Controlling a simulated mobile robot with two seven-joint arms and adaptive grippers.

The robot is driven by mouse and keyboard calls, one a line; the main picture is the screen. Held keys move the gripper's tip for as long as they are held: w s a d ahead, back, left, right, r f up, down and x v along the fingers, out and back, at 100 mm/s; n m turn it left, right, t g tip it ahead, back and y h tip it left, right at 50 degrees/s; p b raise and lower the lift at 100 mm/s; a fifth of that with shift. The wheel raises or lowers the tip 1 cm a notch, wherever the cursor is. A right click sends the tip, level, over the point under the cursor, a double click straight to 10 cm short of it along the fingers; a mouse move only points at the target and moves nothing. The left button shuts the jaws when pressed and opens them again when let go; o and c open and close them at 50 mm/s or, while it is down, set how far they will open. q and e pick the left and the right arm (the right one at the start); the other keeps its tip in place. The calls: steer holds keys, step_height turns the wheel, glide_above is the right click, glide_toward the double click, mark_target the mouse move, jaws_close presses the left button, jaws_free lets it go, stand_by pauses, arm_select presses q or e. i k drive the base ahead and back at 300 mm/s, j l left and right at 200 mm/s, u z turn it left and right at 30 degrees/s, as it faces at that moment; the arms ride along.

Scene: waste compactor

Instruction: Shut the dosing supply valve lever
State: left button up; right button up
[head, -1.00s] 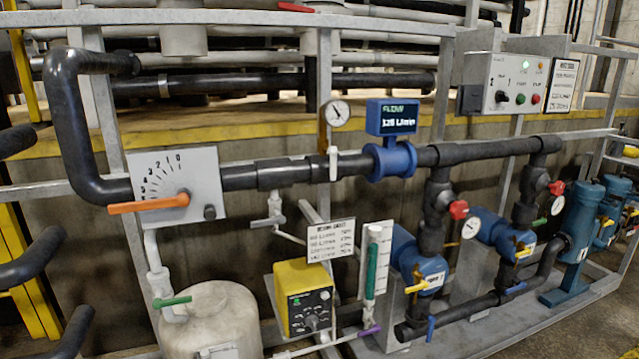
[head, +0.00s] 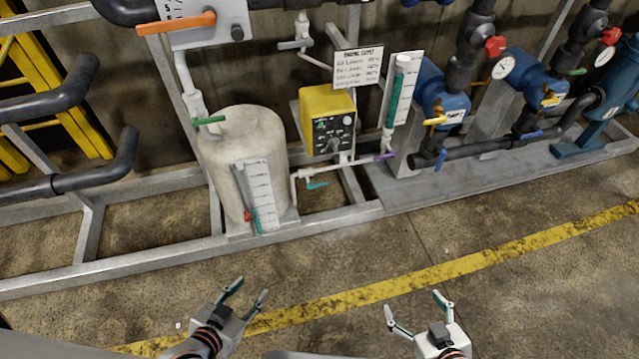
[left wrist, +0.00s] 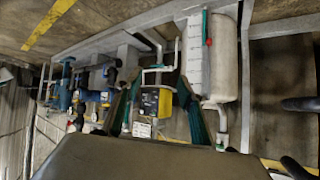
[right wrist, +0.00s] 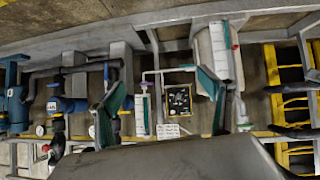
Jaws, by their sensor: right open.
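Several small valve levers show around the dosing gear, and none is labelled legibly as the dosing supply valve. A green lever (head: 208,121) is on the white pipe above the pale tank (head: 218,155). A teal lever (head: 317,185) is on the low pipe below the yellow dosing pump (head: 318,103). A purple lever (head: 385,156) is at the foot of the sight tube (head: 396,92). My left gripper (head: 250,288) and right gripper (head: 413,302) are both open and empty, in front of the frame and apart from all levers.
A low grey steel rail (head: 150,259) runs in front of the tank. Blue pumps (head: 441,92) with yellow and blue levers stand to the right. An orange lever (head: 177,23) is at upper left. The concrete floor (head: 345,265) with its yellow stripe is clear.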

mark_target(310, 186)
steer(key=u, duration=0.2)
steer(key=i+l+u, duration=0.15)
steer(key=l+u, duration=0.8)
steer(key=l, duration=0.3)
steer(key=i+l+u, duration=0.1)
steer(key=l, duration=0.4)
steer(key=l+u, duration=0.1)
steer(key=l, duration=1.55)
